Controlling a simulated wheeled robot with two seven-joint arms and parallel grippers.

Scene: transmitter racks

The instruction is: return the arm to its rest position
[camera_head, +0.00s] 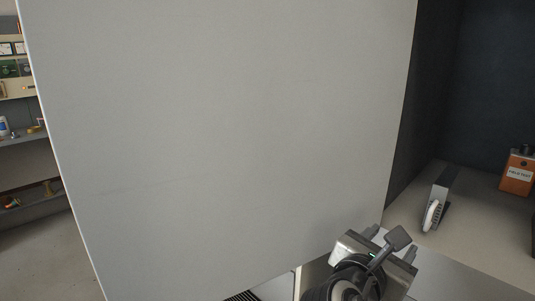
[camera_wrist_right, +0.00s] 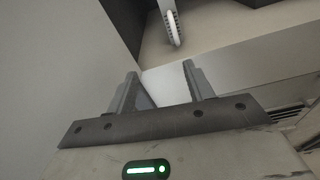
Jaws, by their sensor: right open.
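My right arm and its gripper (camera_head: 391,243) show at the bottom of the head view, right of centre, in front of the lower right edge of a large light grey panel (camera_head: 225,140). In the right wrist view the gripper (camera_wrist_right: 160,84) has its two grey fingers apart, with nothing between them. A pale ledge shows beyond the fingertips. My left arm and gripper are not in view.
The panel fills most of the head view and stands close to the right gripper. Right of it, a dark compartment holds a grey piece with a white curved part (camera_head: 431,214) and an orange box (camera_head: 518,173). Stocked shelves (camera_head: 20,140) stand far left.

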